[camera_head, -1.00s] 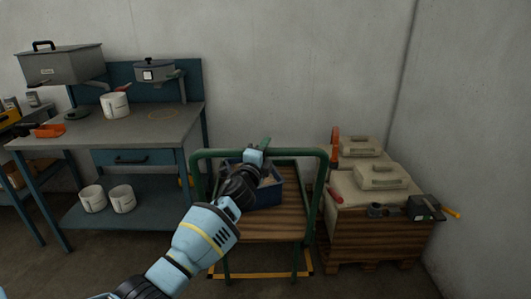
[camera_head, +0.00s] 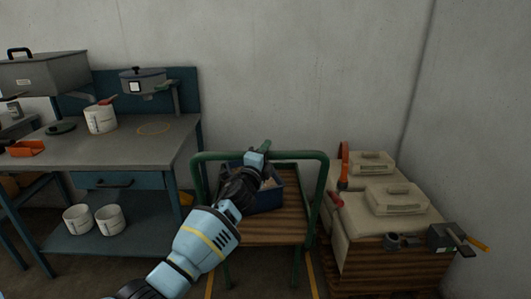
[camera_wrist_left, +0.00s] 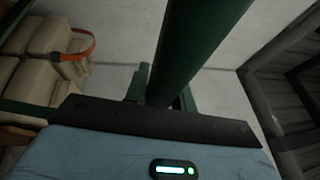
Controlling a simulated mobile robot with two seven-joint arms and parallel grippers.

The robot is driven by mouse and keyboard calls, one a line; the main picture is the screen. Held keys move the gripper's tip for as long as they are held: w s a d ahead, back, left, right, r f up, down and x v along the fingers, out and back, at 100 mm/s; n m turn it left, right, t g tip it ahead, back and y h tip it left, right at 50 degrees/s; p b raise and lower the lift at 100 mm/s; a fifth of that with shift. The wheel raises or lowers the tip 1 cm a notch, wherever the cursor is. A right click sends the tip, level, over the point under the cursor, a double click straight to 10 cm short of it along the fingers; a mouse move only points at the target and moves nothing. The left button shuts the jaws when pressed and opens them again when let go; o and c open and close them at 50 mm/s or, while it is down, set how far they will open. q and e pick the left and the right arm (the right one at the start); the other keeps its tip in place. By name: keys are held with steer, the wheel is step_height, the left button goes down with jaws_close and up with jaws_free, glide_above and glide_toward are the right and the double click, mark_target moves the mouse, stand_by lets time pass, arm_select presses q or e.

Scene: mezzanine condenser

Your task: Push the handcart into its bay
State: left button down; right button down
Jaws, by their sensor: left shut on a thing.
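The handcart (camera_head: 275,234) has a green tube frame and a slatted wooden deck. It stands upright against the back wall area, between the workbench and the pallet. A blue crate (camera_head: 268,198) with contents sits on its deck. My left gripper (camera_head: 265,149) is shut on the middle of the cart's top handle bar; the green bar (camera_wrist_left: 195,50) fills the middle of the left wrist view. Yellow floor lines of the bay (camera_head: 312,272) run on both sides under the cart; its far end is hidden. My right gripper is not in view.
A workbench (camera_head: 130,135) with pots and tools stands close on the left. On the right, a pallet load (camera_head: 390,270) with beige sacks (camera_head: 395,199) and clamps stands close beside the cart. The grey wall (camera_head: 300,70) is behind. Gaps on both sides look narrow.

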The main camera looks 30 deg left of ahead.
arm_select(q)
steer(key=shift+w+a+r, duration=0.15)
steer(key=shift+r, duration=0.05)
stand_by(0.3)
steer(key=c, duration=1.6)
jaws_free()
steer(key=shift+r, duration=0.1)
steer(key=o, duration=0.4)
steer(key=shift+w+f, duration=0.2)
steer(key=shift+f, duration=0.05)
steer(key=shift+o, duration=0.2)
steer(key=shift+s, duration=0.2)
